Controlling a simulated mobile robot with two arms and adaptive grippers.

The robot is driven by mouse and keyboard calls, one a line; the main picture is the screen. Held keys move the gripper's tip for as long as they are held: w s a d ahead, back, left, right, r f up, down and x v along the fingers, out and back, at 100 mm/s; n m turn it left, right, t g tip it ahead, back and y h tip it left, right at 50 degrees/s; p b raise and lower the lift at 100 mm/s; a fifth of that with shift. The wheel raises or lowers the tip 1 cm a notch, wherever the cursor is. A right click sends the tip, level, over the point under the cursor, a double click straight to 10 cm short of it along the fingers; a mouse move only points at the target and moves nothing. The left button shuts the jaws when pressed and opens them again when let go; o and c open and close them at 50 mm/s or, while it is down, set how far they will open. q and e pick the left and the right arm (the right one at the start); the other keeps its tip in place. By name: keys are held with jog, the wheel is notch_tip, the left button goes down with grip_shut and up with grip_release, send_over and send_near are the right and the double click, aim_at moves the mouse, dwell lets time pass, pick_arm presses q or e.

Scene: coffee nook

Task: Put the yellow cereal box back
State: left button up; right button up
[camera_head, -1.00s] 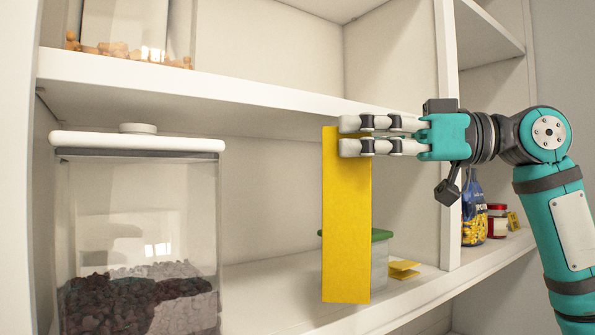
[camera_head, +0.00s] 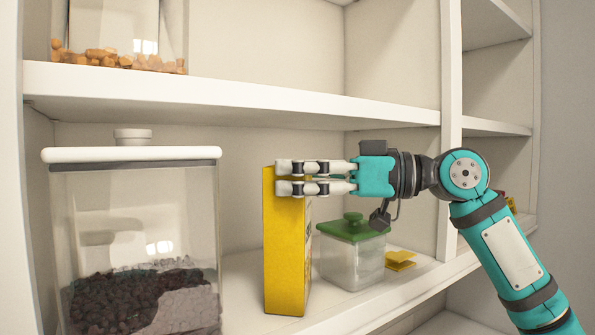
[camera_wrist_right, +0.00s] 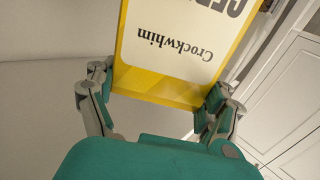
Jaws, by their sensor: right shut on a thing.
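The yellow cereal box (camera_head: 286,250) is upright at the shelf, between a big clear canister and a green-lidded jar. My right gripper (camera_head: 290,178) is shut on its upper part, coming from the right. In the right wrist view the box (camera_wrist_right: 165,84) shows a white label reading "Crockwhim" between the fingers of the gripper (camera_wrist_right: 160,95). I cannot tell whether its bottom touches the shelf. My left gripper is not in view.
The large clear canister (camera_head: 140,235) with a white lid stands left of the box. The green-lidded jar (camera_head: 350,262) stands close on its right, with a small yellow item (camera_head: 400,260) beyond. The upper shelf board (camera_head: 220,97) runs above the gripper.

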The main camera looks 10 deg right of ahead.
jog(key=shift+a, duration=0.1)
jog(key=shift+w+f, duration=0.1)
jog(key=shift+f, duration=0.1)
jog(key=o, duration=1.4)
jog(key=shift+o, duration=0.9)
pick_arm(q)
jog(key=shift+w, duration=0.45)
pick_arm(e)
jog(key=shift+r, duration=0.1)
jog(key=shift+r, duration=0.1)
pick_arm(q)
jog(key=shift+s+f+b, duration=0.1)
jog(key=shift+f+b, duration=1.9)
pick_arm(e)
jog(key=v, duration=1.2)
